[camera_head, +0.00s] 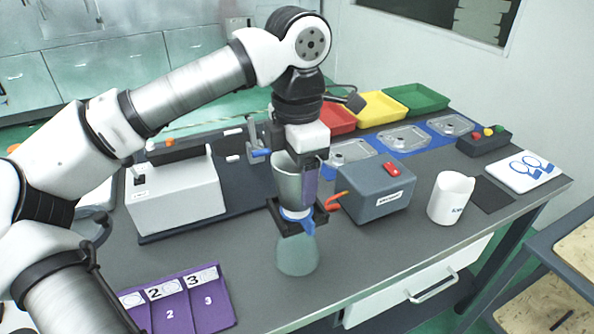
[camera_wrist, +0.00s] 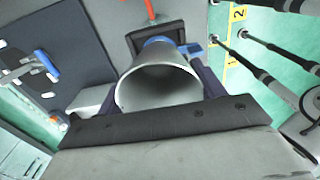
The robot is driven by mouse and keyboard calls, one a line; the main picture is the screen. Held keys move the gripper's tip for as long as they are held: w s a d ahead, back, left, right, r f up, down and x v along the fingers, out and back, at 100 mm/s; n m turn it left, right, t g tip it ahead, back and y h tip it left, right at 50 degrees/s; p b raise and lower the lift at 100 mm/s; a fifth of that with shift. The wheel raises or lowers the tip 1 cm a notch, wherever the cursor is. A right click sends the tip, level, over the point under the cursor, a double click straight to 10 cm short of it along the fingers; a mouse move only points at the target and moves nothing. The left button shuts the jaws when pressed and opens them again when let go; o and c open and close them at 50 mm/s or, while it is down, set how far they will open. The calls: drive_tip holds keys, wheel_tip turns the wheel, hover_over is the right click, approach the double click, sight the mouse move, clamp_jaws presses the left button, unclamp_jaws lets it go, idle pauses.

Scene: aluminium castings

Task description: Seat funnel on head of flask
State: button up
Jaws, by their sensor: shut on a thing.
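My gripper (camera_head: 308,182) is shut on a grey, cup-shaped funnel (camera_head: 287,180), with its wide mouth up. In the wrist view the funnel's open mouth (camera_wrist: 160,88) faces the camera between the fingers. Directly below stands a pale green, see-through flask (camera_head: 298,257) on the bench, with a dark square piece (camera_head: 284,222) and a blue collar (camera_head: 296,213) at its top. The blue collar also shows just past the funnel in the wrist view (camera_wrist: 158,41). The funnel's lower end meets the collar in the picture; I cannot tell whether it is seated.
A grey box with a red switch (camera_head: 376,190) stands close right, with a red-orange hose (camera_head: 337,199) beside the flask head. A white mug (camera_head: 450,198) is further right.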

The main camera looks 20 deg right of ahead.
drive_tip(key=shift+f+b, duration=0.85)
drive_tip(key=shift+f, duration=0.2)
drive_tip(key=o, duration=1.1)
drive_tip(key=shift+r, duration=0.1)
wheel_tip(320, 180, up, 14)
